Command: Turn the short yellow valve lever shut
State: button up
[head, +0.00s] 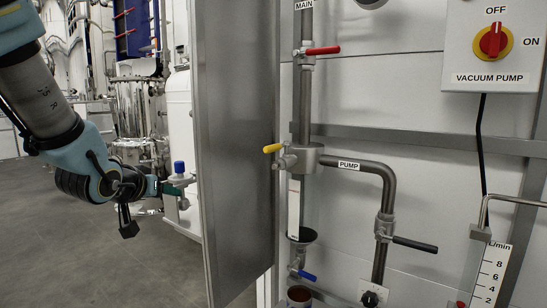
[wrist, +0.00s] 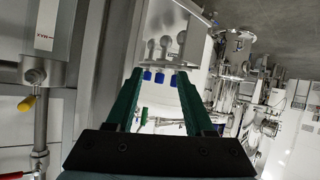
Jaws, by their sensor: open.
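The short yellow lever (head: 272,148) sticks out to the left from a grey valve body (head: 305,158) on the vertical pipe in the head view. The lever also shows at the left edge of the wrist view (wrist: 27,104), where it looks tilted. My gripper (head: 158,187) is at the left of the head view, left of the metal panel and well apart from the lever. In the wrist view its two green fingers (wrist: 160,75) are spread with nothing held between them. The lever lies outside the fingers, to their left.
A tall metal panel (head: 235,140) stands between my gripper and the pipes. A red lever (head: 322,50) is above, a black lever (head: 415,244) lower right, a blue lever (head: 307,276) below. Blue-capped valves (wrist: 160,75) show beyond the fingers. Open floor (head: 90,250) lies at left.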

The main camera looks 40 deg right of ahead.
jog(key=s+d+r+m+g+h, duration=0.1)
jog(key=s+d+r+m+h, duration=0.15)
jog(key=d, duration=0.25)
jog(key=s+d+r+m+g+h, duration=0.1)
jog(key=s+d+r+h, duration=0.25)
jog(key=d, duration=0.25)
jog(key=m+g+h+b, duration=0.1)
jog(key=m+g+h, duration=0.1)
jog(key=g, duration=0.1)
send_near(273, 148)
jog(key=d, duration=0.1)
jog(key=shift+n+t, duration=0.25)
jog(key=shift+t, duration=0.05)
jog(key=x, duration=0.3)
jog(key=p+x, duration=0.1)
jog(key=x, duration=0.3)
jog(key=p+x, duration=0.1)
jog(key=x, duration=0.2)
jog(key=shift+w+d+f, duration=0.15)
jog(key=shift+w+f, duration=0.05)
jog(key=shift+w, duration=0.3)
grip_shut()
